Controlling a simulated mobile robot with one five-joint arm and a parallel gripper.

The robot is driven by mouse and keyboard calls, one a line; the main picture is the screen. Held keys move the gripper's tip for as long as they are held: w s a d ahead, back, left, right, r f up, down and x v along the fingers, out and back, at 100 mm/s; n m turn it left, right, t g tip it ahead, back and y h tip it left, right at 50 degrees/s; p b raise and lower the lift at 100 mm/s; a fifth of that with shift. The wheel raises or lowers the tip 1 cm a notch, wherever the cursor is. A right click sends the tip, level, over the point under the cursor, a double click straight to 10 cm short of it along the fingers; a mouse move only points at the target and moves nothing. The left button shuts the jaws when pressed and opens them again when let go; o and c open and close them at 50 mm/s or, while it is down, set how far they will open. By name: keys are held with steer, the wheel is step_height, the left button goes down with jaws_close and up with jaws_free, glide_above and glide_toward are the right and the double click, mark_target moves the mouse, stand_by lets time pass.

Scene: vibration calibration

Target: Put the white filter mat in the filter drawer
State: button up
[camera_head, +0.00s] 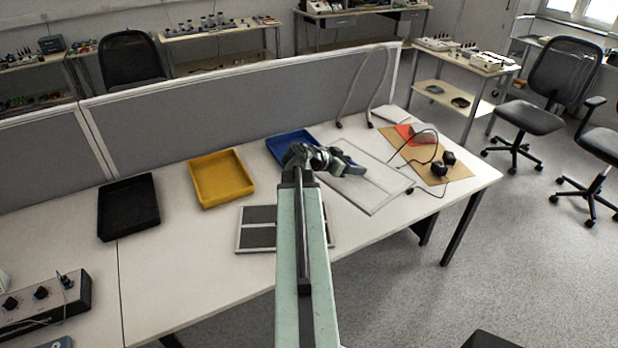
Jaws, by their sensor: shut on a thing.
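A shallow white frame with dark grey fields (258,249) lies nearer on the table and looks like the filter drawer. My arm hides its middle and much of its right part.
A blue tray (285,142) stands behind my gripper. A yellow tray (222,180) and a black tray (128,207) are further left. A brown board (453,172) with cabled items lies right. A grey partition (230,100) closes the back.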

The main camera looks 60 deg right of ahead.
steer(key=s+f+b, duration=0.2)
steer(key=f+b, duration=0.3)
steer(key=s+a+f+m+g+y+b, duration=0.1)
steer(key=s+f+b, duration=0.2)
steer(key=f+b, duration=0.2)
steer(key=s+f+m+g+b, duration=0.1)
steer(key=s+f+b, duration=0.1)
steer(key=f+b, duration=0.4)
steer(key=shift+s+a+f, duration=0.1)
steer(key=shift+s+a, duration=0.3)
steer(key=shift+s+f+m+y, duration=0.15)
steer(key=shift+s+m+y, duration=0.05)
steer(key=shift+m+y, duration=0.1)
steer(key=w+d, duration=0.2)
steer(key=d, duration=0.2)
steer(key=w+d+b, duration=0.1)
steer(key=w+d, duration=0.2)
steer(key=d, duration=0.2)
steer(key=w+d+f, duration=0.1)
steer(key=w+d, duration=0.1)
steer(key=d, duration=0.3)
steer(key=shift+w+f, duration=0.1)
steer(key=shift+w, duration=0.25)
step_height(320, 180, down, 4)
steer(key=b, duration=0.4)
steer(key=shift+r, duration=0.3)
steer(key=shift+f, duration=0.25)
steer(key=o, duration=1.5)
steer(key=shift+r, duration=0.1)
